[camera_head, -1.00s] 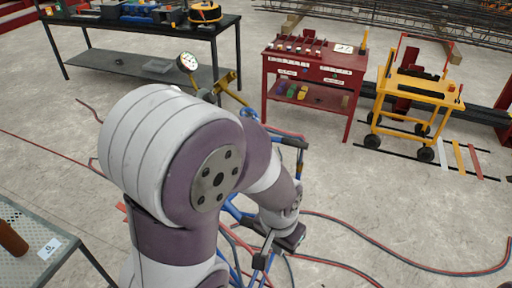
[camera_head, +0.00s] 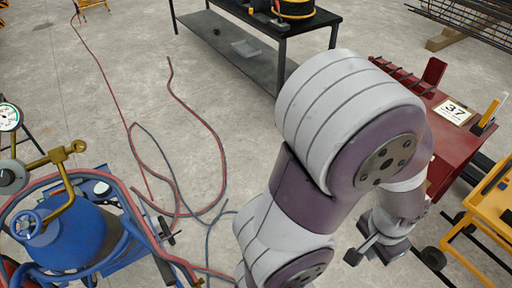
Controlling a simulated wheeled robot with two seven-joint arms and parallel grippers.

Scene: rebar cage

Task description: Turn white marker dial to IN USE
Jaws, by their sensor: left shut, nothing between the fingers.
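I cannot make out a white marker dial or an IN USE label for certain. A round white-faced gauge (camera_head: 9,117) with a green sector stands at the left edge, above a brass valve fitting (camera_head: 62,158). A grey round knob (camera_head: 8,178) sits beside that fitting. Below is a blue gas cylinder (camera_head: 75,238) with a small blue handwheel (camera_head: 27,225). My left gripper (camera_head: 372,252) is at the lower right, pointing down below my arm, well away from the cylinder. It is shut and empty, partly hidden by its own wrist. My right gripper is not in view.
A red bench (camera_head: 460,148) with a "37" card (camera_head: 453,111) is at the right, partly behind my arm. A yellow trolley (camera_head: 490,215) stands beside it. A dark table (camera_head: 235,50) is at the back. Red and grey hoses (camera_head: 190,215) lie across the open floor.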

